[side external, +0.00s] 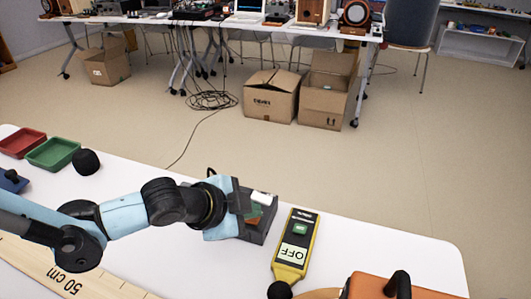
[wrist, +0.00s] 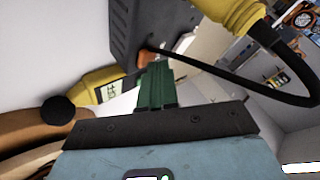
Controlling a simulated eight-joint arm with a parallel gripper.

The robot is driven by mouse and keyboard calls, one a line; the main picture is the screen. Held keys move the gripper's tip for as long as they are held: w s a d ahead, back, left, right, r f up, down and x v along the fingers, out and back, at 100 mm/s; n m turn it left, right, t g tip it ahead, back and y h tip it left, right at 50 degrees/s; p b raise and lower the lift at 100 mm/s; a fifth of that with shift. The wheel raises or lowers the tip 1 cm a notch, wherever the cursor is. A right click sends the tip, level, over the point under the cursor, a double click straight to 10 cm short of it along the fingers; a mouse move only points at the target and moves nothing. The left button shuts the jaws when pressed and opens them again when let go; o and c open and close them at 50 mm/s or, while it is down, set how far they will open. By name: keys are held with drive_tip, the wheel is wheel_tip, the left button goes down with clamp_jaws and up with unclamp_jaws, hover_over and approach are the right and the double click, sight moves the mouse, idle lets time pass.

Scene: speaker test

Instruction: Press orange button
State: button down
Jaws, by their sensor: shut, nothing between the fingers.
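An orange button (wrist: 147,57) sticks out from a dark grey box (wrist: 126,28) in the wrist view. My gripper (wrist: 155,78) has its green fingers closed together, with their tips right at the button. They look to be touching or nearly touching it; I cannot tell if it is pushed in. In the side external view the dark box (side external: 268,226) stands on the white table, and my gripper (side external: 252,211) is over its near side. The fingers and wrist partly hide the box there.
A yellow device (side external: 291,249) with an OFF label and green button lies right of the box. An orange case (side external: 375,288) and a black ball (side external: 279,290) are near the front. A black cable (wrist: 290,85) runs from a yellow plug (wrist: 228,12). Trays (side external: 54,153) lie left.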

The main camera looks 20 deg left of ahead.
sight(249, 221)
idle(0.4)
drive_tip(key=shift+r, duration=0.85)
drive_tip(key=shift+r, duration=0.1)
wheel_tip(249, 221, up, 6)
drive_tip(key=shift+f, duration=0.1)
idle(0.3)
drive_tip(key=a+n, duration=0.1)
drive_tip(key=a, duration=0.1)
drive_tip(key=a+r+n, duration=0.1)
drive_tip(key=a, duration=0.2)
drive_tip(key=a+n+y, duration=0.1)
drive_tip(key=a, duration=0.2)
drive_tip(key=shift+a+r, duration=0.2)
drive_tip(key=shift+a, duration=0.05)
drive_tip(key=s+a+n+y, duration=0.1)
drive_tip(key=s+a+n, duration=0.2)
drive_tip(key=a, duration=0.3)
drive_tip(key=s+a+n+g+y, duration=0.1)
drive_tip(key=s+a+n, duration=0.2)
drive_tip(key=a, duration=0.3)
drive_tip(key=s+a+f+n, duration=0.1)
drive_tip(key=s+a+n, duration=0.2)
drive_tip(key=a, duration=0.4)
drive_tip(key=shift+n+y, duration=0.4)
drive_tip(key=shift+n, duration=0.5)
